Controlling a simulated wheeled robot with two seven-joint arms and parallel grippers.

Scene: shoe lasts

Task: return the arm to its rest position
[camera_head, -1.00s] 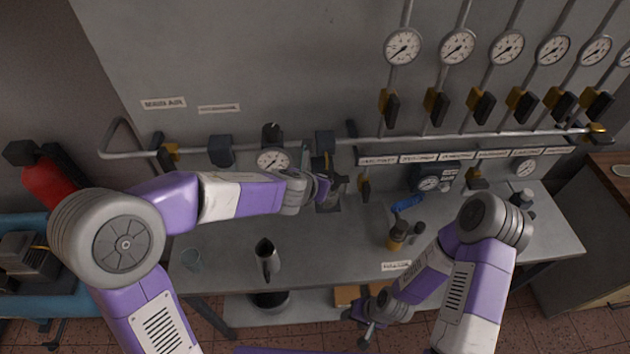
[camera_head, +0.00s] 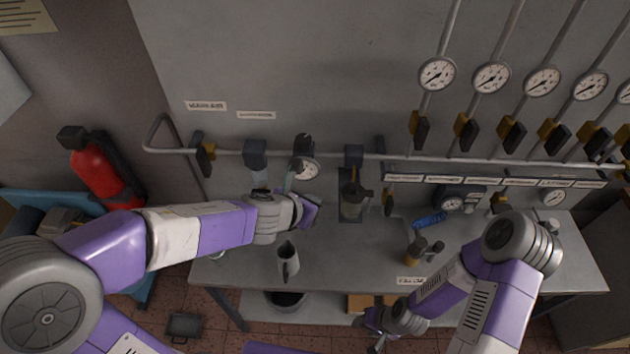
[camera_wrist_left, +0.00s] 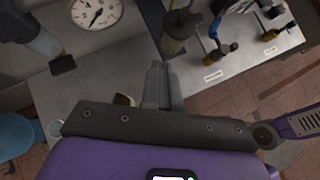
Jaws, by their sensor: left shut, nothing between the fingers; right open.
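My left arm reaches in from the left in the head view. My left gripper (camera_head: 291,178) is over the back of the bench, left of a dark can-like item (camera_head: 353,203) on the wall panel. In the left wrist view its two grey fingers (camera_wrist_left: 158,72) lie together, shut with nothing between them. My right arm is folded at the lower right. My right gripper (camera_head: 375,343) is low in front of the bench's front edge, open and empty; its fingertips are small in the picture.
A pipe (camera_head: 330,156) with valves and gauges runs behind. A red extinguisher (camera_head: 100,170) stands at left.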

